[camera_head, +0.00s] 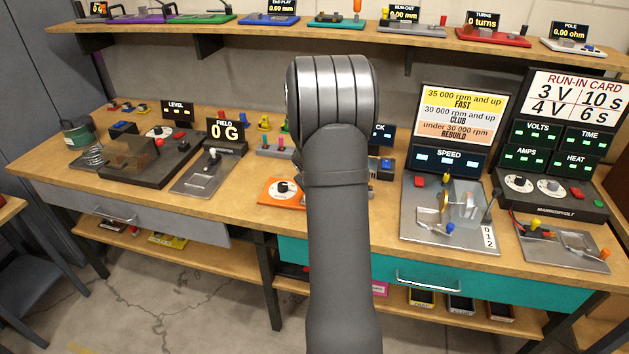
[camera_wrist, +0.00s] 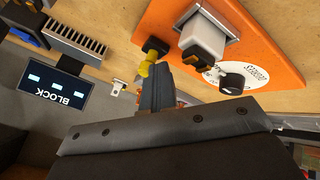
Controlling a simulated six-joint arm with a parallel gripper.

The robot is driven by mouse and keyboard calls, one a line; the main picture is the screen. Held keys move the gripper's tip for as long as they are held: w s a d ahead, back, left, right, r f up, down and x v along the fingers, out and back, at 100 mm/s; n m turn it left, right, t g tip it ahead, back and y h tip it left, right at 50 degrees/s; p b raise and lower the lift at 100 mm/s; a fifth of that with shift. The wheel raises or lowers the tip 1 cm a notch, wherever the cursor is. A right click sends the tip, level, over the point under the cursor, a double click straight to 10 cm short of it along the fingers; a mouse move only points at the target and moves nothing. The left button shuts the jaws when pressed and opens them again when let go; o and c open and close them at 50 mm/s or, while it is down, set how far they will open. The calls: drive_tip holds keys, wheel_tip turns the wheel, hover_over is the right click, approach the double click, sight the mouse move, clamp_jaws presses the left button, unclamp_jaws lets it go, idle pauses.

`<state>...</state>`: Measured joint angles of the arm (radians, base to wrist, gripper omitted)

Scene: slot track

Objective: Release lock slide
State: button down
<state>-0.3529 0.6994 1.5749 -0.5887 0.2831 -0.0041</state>
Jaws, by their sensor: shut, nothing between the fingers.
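The orange plate (camera_wrist: 160,22) fills the upper right of the wrist view. It carries a pale block with a dark end (camera_wrist: 203,45), a black knob (camera_wrist: 236,79) and, at its left corner, a yellow-tipped piece on a black base (camera_wrist: 147,65). I cannot tell for sure which of these is the lock slide. My gripper (camera_wrist: 158,70) is shut and empty, its tips beside the yellow piece; whether they touch is unclear. In the head view the orange plate (camera_head: 268,197) shows only its left part; my arm hides the rest and the gripper.
A BLOCK display (camera_wrist: 60,93) and a grey ribbed block (camera_wrist: 73,38) stand near the plate. In the head view, the SPEED unit (camera_head: 447,156) is right of my arm and the FIELD unit (camera_head: 225,131) left. A shelf (camera_head: 270,30) runs above the bench.

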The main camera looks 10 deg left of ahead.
drive_tip(key=shift+r, duration=0.1)
drive_tip(key=v, duration=1.7)
drive_tip(key=shift+d, duration=0.1)
drive_tip(key=x, duration=1.3)
